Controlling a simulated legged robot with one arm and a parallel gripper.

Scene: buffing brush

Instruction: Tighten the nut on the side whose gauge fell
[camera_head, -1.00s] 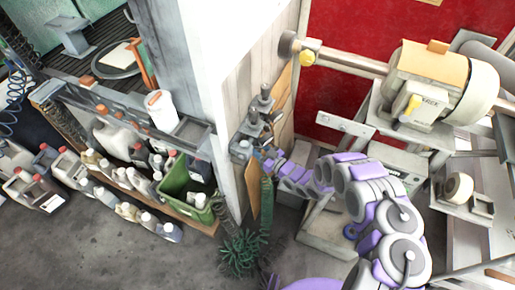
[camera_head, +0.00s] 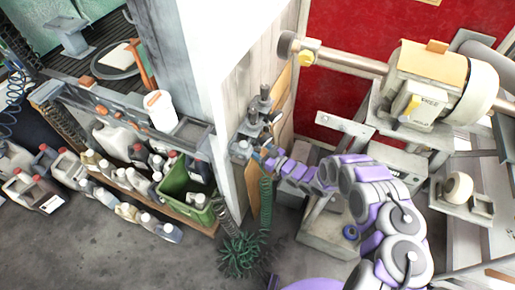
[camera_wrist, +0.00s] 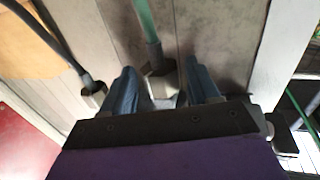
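A grey hex nut (camera_wrist: 160,84) at the end of a green hose (camera_wrist: 149,22) sits against the pale panel in the wrist view. My gripper (camera_wrist: 160,70) has its two blue fingers on either side of this nut, with a narrow gap visible on each side. In the head view my gripper (camera_head: 268,161) is at the wall fittings (camera_head: 250,129) beside the white post, and the nut cannot be made out there. A second grey fitting (camera_wrist: 92,94) with a dark hose lies left of my fingers. No gauge reading can be made out.
A coiled green hose (camera_head: 265,205) hangs below the fittings. A green crate (camera_head: 186,189) and several bottles stand left of the post (camera_head: 200,70). A buffing machine (camera_head: 428,85) stands at the right. Grey floor (camera_head: 110,255) is clear at the front left.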

